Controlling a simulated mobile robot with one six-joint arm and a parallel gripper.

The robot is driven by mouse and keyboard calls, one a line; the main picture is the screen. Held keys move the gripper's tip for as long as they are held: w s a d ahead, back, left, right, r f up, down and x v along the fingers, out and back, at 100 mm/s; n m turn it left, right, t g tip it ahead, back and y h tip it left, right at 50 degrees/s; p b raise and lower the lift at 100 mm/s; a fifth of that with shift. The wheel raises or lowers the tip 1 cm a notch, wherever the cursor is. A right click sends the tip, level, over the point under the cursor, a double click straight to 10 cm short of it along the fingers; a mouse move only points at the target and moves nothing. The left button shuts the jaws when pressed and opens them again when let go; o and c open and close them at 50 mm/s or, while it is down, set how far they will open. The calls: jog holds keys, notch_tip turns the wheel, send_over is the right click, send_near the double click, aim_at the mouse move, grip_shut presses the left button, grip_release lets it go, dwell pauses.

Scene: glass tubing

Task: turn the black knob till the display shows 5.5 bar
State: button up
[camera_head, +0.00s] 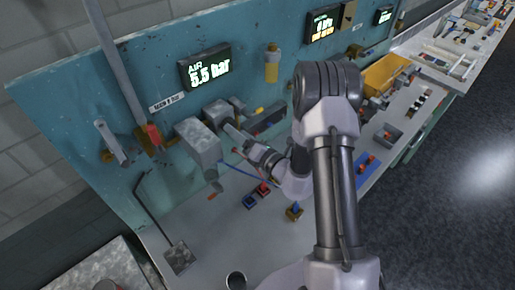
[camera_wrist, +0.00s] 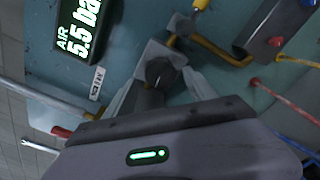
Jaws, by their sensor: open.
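The black knob (camera_wrist: 160,71) sits on a grey block (camera_wrist: 157,52) in the wrist view. My gripper (camera_wrist: 158,93) is open, with one pale finger on each side of the knob's front. I cannot tell whether either finger touches it. In the head view my gripper (camera_head: 236,136) points at the panel below the display, and the knob cannot be made out clearly.
A grey box (camera_head: 198,143) stands out from the panel left of my gripper. A yellow-capped cylinder (camera_head: 271,65) hangs on the panel. Blue and red blocks (camera_head: 256,195) lie on the bench below. A yellow bin (camera_head: 387,75) stands to the right. A dark box (camera_wrist: 275,27) and coloured tubes are near the wrist.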

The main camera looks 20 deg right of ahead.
jog(key=b+v, duration=0.2)
jog(key=v, duration=1.1)
jog(key=shift+s, duration=0.35)
jog(key=shift+d, duration=0.1)
